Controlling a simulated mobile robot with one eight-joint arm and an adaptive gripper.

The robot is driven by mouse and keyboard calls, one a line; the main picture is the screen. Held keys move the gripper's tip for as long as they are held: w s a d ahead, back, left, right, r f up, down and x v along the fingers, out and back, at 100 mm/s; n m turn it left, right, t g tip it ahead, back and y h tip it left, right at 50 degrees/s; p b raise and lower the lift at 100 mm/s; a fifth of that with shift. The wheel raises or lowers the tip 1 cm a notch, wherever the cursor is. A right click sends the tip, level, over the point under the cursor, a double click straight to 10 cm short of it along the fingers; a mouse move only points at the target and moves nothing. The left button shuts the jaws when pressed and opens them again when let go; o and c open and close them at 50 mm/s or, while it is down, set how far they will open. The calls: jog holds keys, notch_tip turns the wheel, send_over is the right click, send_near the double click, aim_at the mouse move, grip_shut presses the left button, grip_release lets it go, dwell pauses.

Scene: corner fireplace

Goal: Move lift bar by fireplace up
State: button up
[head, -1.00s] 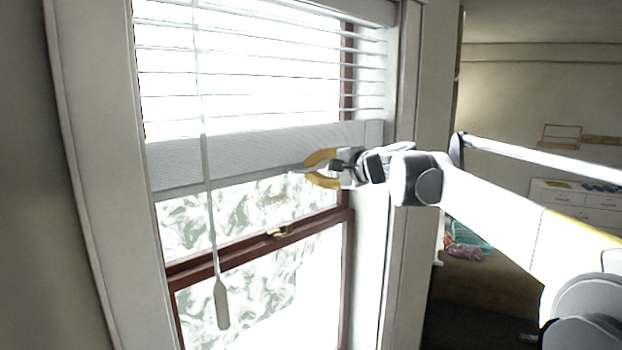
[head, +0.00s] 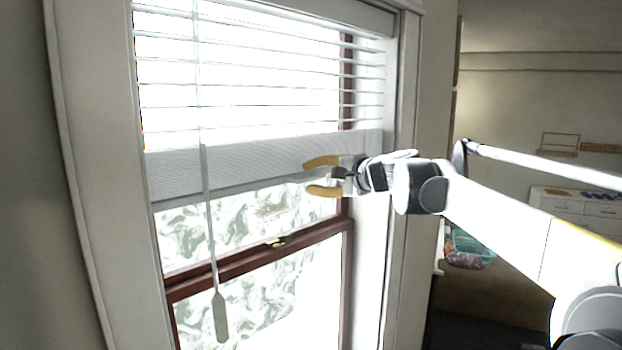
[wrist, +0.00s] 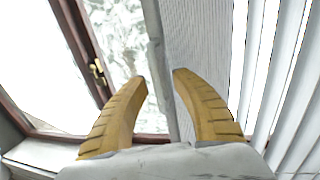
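The lift bar (head: 235,170) is the wide white bottom rail of the window blind, below the slats. It spans the window a little above the dark red sash rail. My gripper (head: 311,176) is at the right part of the bar, with its yellow fingers apart, one above the other. The upper finger overlaps the bar and the lower one shows below its lower edge. In the wrist view, my gripper (wrist: 160,80) is open, and the edge of the bar (wrist: 190,45) runs between the fingertips. I cannot tell whether they touch it.
A thin wand (head: 211,230) hangs in front of the blind, left of my gripper. The sash rail has a brass latch (head: 277,242). The window frame (head: 398,230) stands close to my arm. A white dresser (head: 570,203) is far right.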

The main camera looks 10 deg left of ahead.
jog(key=v, duration=1.2)
jog(key=shift+a, duration=0.1)
jog(key=s+d+f+n+h+b, duration=0.2)
jog(key=s+d+f+h+b, duration=0.2)
jog(key=f, duration=1.7)
jog(key=s+d+f+n+g+h+b, duration=0.1)
jog(key=s+d+f+n+h+b, duration=0.2)
jog(key=s+d+f+b, duration=0.6)
jog(key=s+d+f+n+g+h+b, duration=0.1)
jog(key=s+d+f+h+b, duration=0.4)
jog(key=s+f+b, duration=1.5)
notch_tip(320, 180, down, 15)
jog(key=s+d+n, duration=0.1)
jog(key=s+d, duration=0.1)
jog(key=shift+d+n, duration=0.3)
jog(key=shift+d, duration=0.05)
